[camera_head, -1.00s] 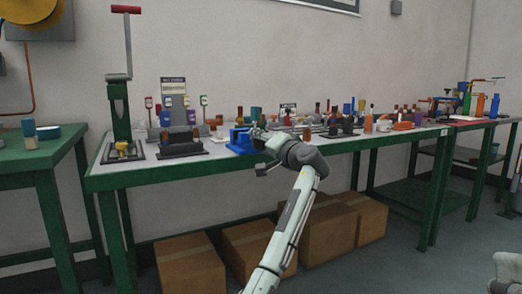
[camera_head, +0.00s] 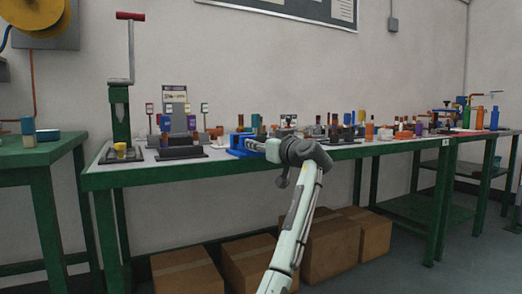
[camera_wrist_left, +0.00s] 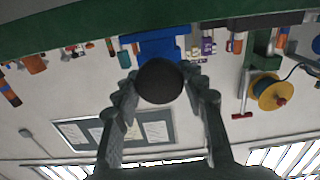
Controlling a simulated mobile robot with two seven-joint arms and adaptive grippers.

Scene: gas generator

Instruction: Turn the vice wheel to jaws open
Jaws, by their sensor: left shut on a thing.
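The blue vice (camera_head: 238,145) stands at the front edge of the green-framed workbench (camera_head: 215,165). My left gripper (camera_head: 266,147) reaches its front side from the right. In the left wrist view, which is upside down, the dark round vice wheel (camera_wrist_left: 160,82) sits between the two fingers of my left gripper (camera_wrist_left: 160,88), with the blue vice body (camera_wrist_left: 156,48) just behind it. The fingers are shut on the wheel from both sides. In the head view the wheel is hidden by the gripper. The jaw gap cannot be made out. My right gripper is not in view.
A tall green press (camera_head: 120,115) with a red handle stands at the bench's left end. Several bottles and small parts crowd the bench right of the vice. Cardboard boxes (camera_head: 335,247) lie underneath. A second green table (camera_head: 35,155) is at the left.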

